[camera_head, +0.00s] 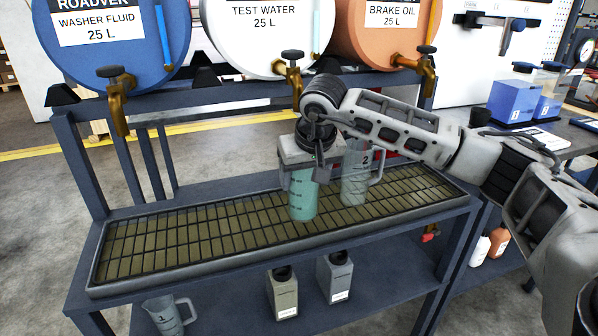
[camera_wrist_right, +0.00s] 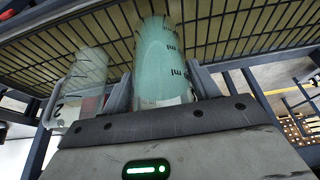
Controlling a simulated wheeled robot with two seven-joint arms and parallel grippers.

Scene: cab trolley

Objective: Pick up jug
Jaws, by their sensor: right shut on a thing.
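A clear jug with teal liquid (camera_head: 303,206) is upright over the grated drip tray (camera_head: 180,240), below the test water tap. My right gripper (camera_head: 303,178) is shut on it, the fingers on either side of its upper part. Whether its base touches the grate, I cannot tell. In the right wrist view the same teal jug (camera_wrist_right: 162,58) sits between the fingers (camera_wrist_right: 163,92), with measuring marks on its side. A second clear jug marked 2 (camera_head: 356,182) stands just right of it; it also shows in the wrist view (camera_wrist_right: 84,78). My left gripper is not in view.
Blue washer fluid (camera_head: 110,55), white test water (camera_head: 262,48) and orange brake oil (camera_head: 385,45) barrels with brass taps stand above the tray. The lower shelf holds another jug (camera_head: 168,314) and two grey bottles (camera_head: 283,295). The tray's left part is clear.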

